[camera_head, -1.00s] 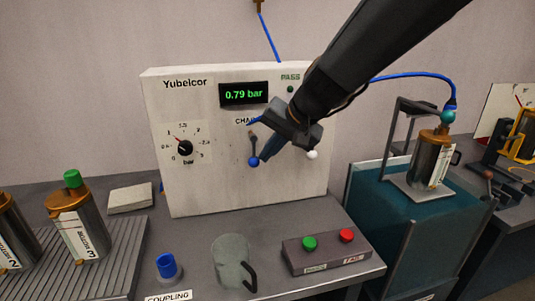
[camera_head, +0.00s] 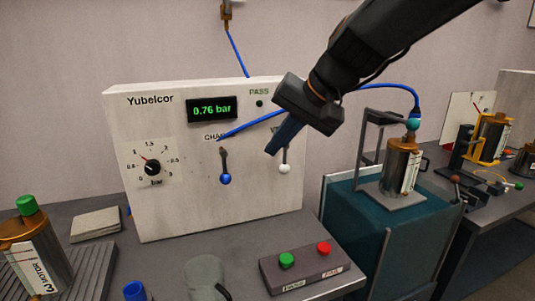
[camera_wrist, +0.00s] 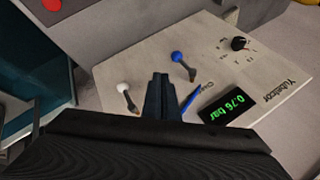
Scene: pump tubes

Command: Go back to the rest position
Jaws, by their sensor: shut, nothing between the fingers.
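My gripper (camera_head: 272,150) is shut and empty, in front of the upright white test panel (camera_head: 130,105) in the head view. Its blue-grey fingers point down and left, between the blue-knobbed lever (camera_head: 225,178) and the white-knobbed lever (camera_head: 285,168). Both levers hang down. In the wrist view the shut fingers (camera_wrist: 160,80) lie between the blue knob (camera_wrist: 177,56) and the white knob (camera_wrist: 122,87), with no contact visible. The display (camera_head: 212,108) reads 0.76 bar. My gripper partly hides the panel's right side and label.
A box with green and red buttons (camera_head: 305,268) stands on the bench before the panel. To the right, a metal canister (camera_head: 401,165) stands in a frame on a teal cart (camera_head: 350,220). A blue hose (camera_head: 380,86) runs behind my arm.

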